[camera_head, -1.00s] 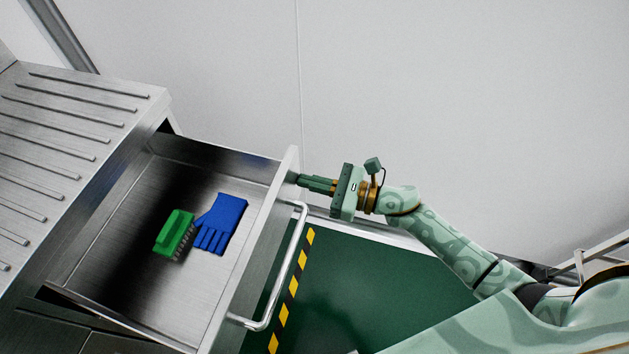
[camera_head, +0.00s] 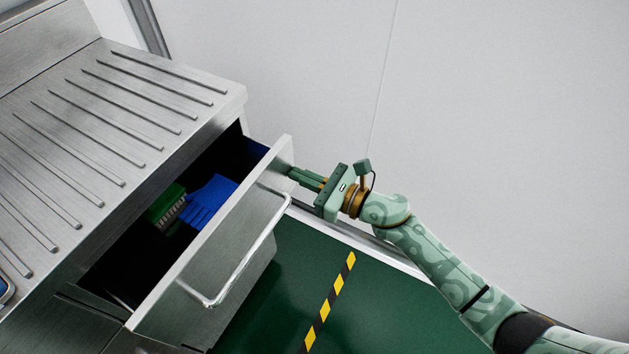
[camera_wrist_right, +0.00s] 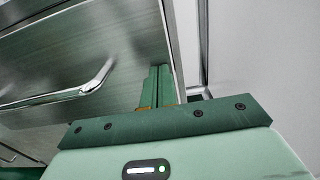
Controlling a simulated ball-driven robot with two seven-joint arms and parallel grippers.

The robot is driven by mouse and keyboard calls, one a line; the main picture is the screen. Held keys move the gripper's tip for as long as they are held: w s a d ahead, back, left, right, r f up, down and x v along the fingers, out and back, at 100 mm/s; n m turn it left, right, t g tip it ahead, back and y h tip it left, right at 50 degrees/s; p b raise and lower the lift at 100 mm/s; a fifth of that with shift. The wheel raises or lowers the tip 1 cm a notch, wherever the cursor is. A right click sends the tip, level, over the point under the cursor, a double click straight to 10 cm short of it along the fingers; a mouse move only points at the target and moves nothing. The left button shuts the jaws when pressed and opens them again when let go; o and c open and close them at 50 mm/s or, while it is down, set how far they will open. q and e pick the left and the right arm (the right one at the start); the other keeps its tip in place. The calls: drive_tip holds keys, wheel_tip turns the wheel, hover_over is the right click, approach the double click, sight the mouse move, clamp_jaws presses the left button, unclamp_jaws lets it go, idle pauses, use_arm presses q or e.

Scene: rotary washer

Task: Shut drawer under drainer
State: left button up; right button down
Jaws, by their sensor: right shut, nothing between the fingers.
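The steel drawer (camera_head: 225,250) under the ribbed drainer (camera_head: 110,130) stands partly open, with a bar handle (camera_head: 250,250) on its front. A blue glove (camera_head: 208,200) and a green brush (camera_head: 167,206) lie inside, the brush partly in the drainer's shadow. My right gripper (camera_head: 291,172) is shut and empty, its fingertips at the drawer front's far upper end, above the handle's far end. In the right wrist view the fingers (camera_wrist_right: 160,85) point at the drawer front (camera_wrist_right: 110,55), near its edge, with the handle (camera_wrist_right: 85,88) to the left. My left gripper is not in view.
A plain grey wall (camera_head: 480,120) stands behind the right arm. The green floor (camera_head: 370,300) with a yellow and black stripe (camera_head: 330,300) is clear in front of the drawer.

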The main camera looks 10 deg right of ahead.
sight(259, 156)
drive_tip(key=b+x, duration=0.3)
drive_tip(key=x, duration=0.7)
drive_tip(key=shift+w+a+f, duration=0.1)
drive_tip(key=shift+w+a, duration=0.15)
drive_tip(key=shift+w, duration=0.05)
drive_tip(key=shift+w+a+b, duration=0.25)
drive_tip(key=shift+a+b, duration=0.05)
drive_tip(key=shift+b, duration=0.05)
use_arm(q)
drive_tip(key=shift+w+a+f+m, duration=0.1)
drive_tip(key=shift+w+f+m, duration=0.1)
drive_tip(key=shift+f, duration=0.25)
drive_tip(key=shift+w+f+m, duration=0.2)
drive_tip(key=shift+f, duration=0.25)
use_arm(e)
drive_tip(key=shift+r, duration=0.2)
drive_tip(key=shift+r, duration=0.1)
drive_tip(key=shift+s+d, duration=0.2)
drive_tip(key=shift+d, duration=0.05)
use_arm(q)
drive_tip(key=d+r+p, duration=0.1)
drive_tip(key=p, duration=0.2)
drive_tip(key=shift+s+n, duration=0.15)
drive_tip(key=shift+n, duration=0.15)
use_arm(e)
drive_tip(key=v, duration=1.6)
